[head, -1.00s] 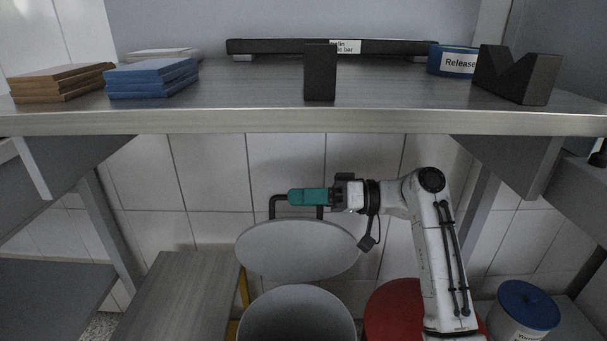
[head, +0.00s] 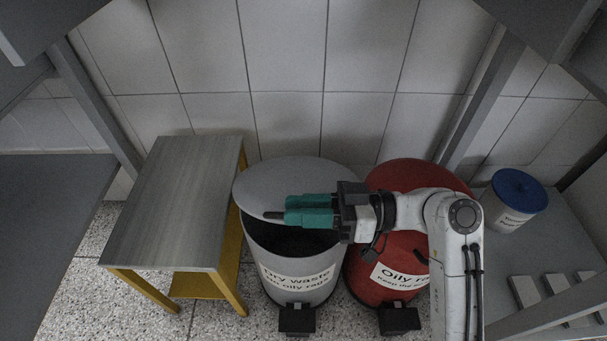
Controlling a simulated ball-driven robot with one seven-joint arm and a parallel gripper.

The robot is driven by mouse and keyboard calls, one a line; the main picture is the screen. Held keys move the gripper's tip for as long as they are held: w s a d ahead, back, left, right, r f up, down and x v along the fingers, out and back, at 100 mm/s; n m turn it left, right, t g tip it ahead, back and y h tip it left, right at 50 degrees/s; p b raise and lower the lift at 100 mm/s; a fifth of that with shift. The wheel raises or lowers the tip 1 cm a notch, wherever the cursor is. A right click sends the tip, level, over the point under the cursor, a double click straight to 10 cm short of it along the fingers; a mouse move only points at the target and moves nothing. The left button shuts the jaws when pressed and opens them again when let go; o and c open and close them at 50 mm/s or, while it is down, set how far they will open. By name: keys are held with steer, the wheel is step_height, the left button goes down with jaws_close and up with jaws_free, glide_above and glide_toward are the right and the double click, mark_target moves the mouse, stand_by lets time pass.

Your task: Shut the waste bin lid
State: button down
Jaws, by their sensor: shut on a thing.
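The grey waste bin (head: 290,275), labelled "Dry waste", stands on the floor at the middle of the head view. Its round grey lid (head: 290,178) is tilted, partly lowered over the bin, with its front edge raised. The dark inside of the bin shows below that edge. My gripper (head: 297,210) reaches in from the right, its teal fingers at the lid's front part. It is shut on the lid's dark handle (head: 272,215), of which only a short end shows left of the fingers.
A red bin (head: 370,260) labelled "Oily" stands close on the right, under my arm. A small table (head: 175,200) with yellow legs is on the left. A blue-lidded tub (head: 515,200) sits on a grey surface at right. Tiled wall behind.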

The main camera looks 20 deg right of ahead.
steer(key=shift+s+a+f+n+b, duration=0.1)
steer(key=shift+s+f+n+b, duration=0.3)
steer(key=shift+f, duration=0.35)
steer(key=shift+s+a+f+n+b, duration=0.15)
steer(key=shift+s+f+n+b, duration=0.15)
steer(key=shift+f+b, duration=0.35)
steer(key=shift+s+a+f+n+b, duration=0.1)
steer(key=shift+s+f+n+b, duration=0.25)
steer(key=shift+f, duration=0.55)
steer(key=c, duration=1.2)
jaws_free()
steer(key=shift+o, duration=0.2)
steer(key=shift+d, duration=0.1)
steer(key=p+v, duration=0.2)
steer(key=v, duration=0.5)
steer(key=shift+d+p, duration=0.15)
steer(key=shift+p, duration=0.25)
steer(key=shift+s, duration=0.15)
